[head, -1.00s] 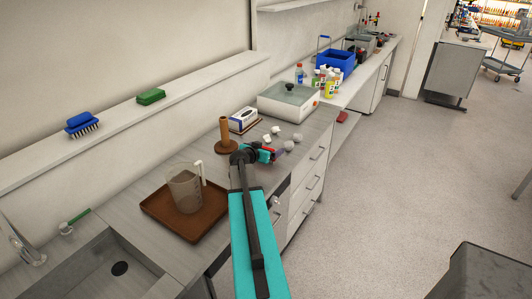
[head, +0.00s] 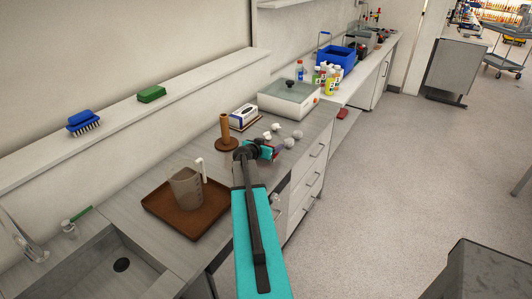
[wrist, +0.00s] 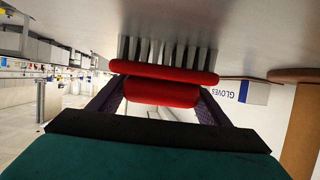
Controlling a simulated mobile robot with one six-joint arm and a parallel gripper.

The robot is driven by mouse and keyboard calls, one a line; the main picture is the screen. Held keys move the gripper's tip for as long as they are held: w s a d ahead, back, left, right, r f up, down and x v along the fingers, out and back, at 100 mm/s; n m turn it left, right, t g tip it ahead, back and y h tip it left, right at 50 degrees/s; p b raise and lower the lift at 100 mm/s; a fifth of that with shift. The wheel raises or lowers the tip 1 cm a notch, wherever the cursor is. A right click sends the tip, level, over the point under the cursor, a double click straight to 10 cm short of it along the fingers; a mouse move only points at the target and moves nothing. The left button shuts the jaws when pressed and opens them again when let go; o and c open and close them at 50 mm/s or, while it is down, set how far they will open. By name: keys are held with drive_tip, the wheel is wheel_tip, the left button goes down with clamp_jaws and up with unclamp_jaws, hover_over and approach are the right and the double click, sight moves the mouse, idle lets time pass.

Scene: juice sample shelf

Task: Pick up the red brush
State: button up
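The red brush (wrist: 164,72) has a red back and handle, with grey bristles pointing to the grey counter surface (wrist: 245,35) in the wrist view. My gripper (wrist: 163,100) is at the brush, with one dark finger on each side of the red handle. The fingertips are partly hidden by the brush's back. I cannot tell whether the fingers press on the handle or whether the bristles touch the counter. My gripper (head: 270,152) is low over the counter in the head view.
White and grey lumps (head: 288,138) lie close by. A wooden post on a round base (head: 227,143) and a glove box (head: 243,116) stand behind. A brown tray (head: 160,212) holds a beaker (head: 187,188). Blue (head: 84,121) and green (head: 152,93) brushes lie on the ledge.

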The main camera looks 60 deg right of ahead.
drive_tip(key=c, duration=0.6)
drive_tip(key=shift+r, duration=0.1)
